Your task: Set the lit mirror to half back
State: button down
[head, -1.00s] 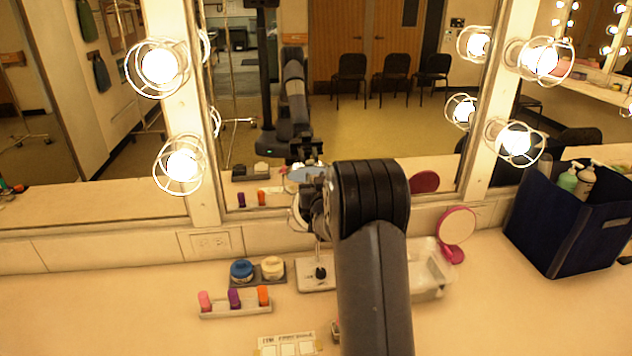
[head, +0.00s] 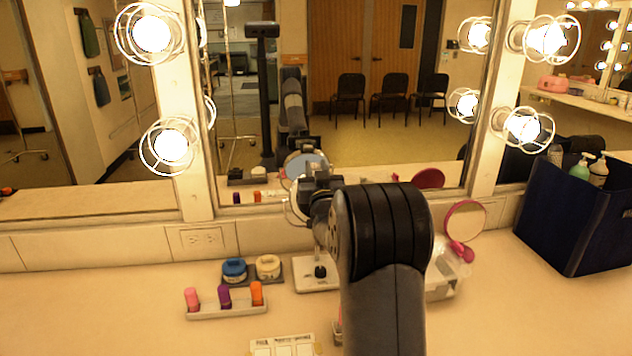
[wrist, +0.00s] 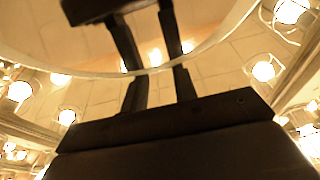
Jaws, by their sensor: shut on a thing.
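The round mirror (head: 305,163) stands on a stemmed stand with a pale base (head: 312,287) and a black knob in front of the wall mirror. Its disc looks pale and bluish, and leans. My gripper (head: 318,180) is at its near edge and hides the lower part of the disc. In the wrist view, the fingers of my gripper (wrist: 158,78) are shut on the rim of the round mirror (wrist: 85,60). The glass above the rim reflects my gripper. I cannot tell from here whether its light is on.
A pink hand mirror (head: 463,220) and clear bin (head: 442,290) are right of my arm. A navy caddy (head: 575,225) with bottles is farther right. Left stand two jars (head: 234,270) and a tray (head: 228,308) of colored tubes.

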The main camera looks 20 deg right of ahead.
jog(key=b, duration=0.2)
jog(key=shift+s+f+t+b, duration=0.1)
jog(key=shift+s+t+b, duration=0.15)
jog(key=shift+t+b, duration=0.15)
jog(key=shift+a+r, duration=0.1)
jog(key=shift+r, duration=0.15)
jog(key=c, duration=1.1)
grip_release()
jog(key=shift+f, duration=0.1)
jog(key=shift+s, duration=0.15)
jog(key=b+v, duration=0.2)
jog(key=v, duration=0.8)
jog(key=shift+s+a+f, duration=0.15)
jog(key=shift+s+f, duration=0.1)
jog(key=shift+w, duration=0.1)
